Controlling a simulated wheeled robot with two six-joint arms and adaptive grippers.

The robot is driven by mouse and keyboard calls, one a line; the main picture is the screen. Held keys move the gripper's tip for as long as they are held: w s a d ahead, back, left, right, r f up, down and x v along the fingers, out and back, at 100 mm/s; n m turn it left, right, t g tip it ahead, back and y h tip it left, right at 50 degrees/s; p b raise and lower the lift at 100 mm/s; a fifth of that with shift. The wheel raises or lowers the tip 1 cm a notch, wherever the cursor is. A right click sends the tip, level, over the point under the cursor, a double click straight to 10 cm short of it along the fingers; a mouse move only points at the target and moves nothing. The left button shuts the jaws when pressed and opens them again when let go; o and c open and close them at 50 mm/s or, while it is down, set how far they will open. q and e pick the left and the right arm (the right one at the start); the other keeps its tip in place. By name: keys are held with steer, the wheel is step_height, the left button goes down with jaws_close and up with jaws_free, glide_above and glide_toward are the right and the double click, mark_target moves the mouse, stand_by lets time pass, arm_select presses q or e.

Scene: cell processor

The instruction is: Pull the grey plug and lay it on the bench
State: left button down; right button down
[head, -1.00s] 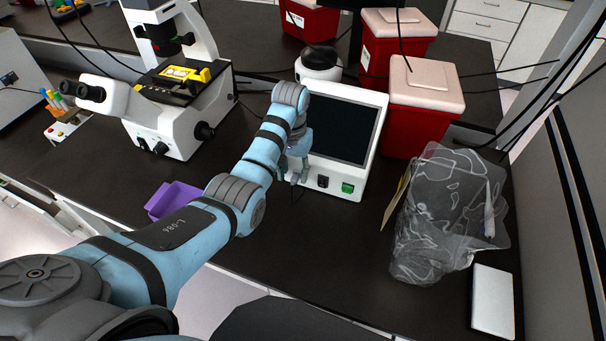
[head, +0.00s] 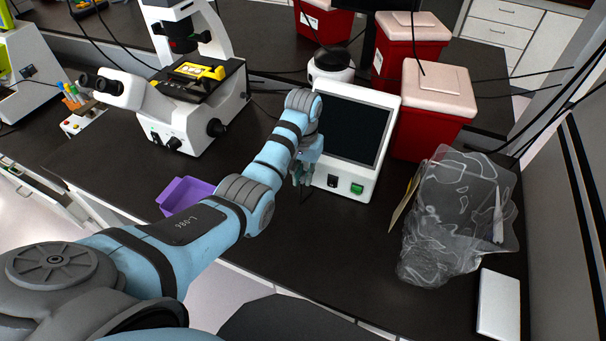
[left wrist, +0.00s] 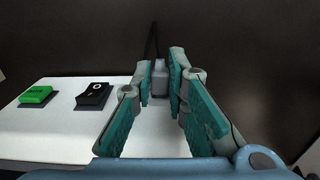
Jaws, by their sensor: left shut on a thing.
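The grey plug (left wrist: 159,77) stands between my left fingertips in the left wrist view, with a dark cord rising behind it. My left gripper (left wrist: 161,82) is shut on it. In the head view my left gripper (head: 302,178) points down at the lower left front corner of the white cell processor (head: 375,176), and the plug cannot be made out there. The processor's white panel (left wrist: 60,135) lies below the fingers in the wrist view. I cannot tell whether the plug is still seated in its socket. My right gripper is not in view.
A green switch (head: 357,188) and a black switch (head: 332,181) sit right of the gripper. A purple tray (head: 182,193), a microscope (head: 190,110), red bins (head: 425,125) and a clear bag (head: 455,220) surround it. The dark bench (head: 310,245) is clear in front of the processor.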

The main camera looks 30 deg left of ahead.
arm_select(q)
steer(key=shift+s, duration=0.1)
steer(key=shift+s+r, duration=0.1)
steer(key=shift+s, duration=1.2)
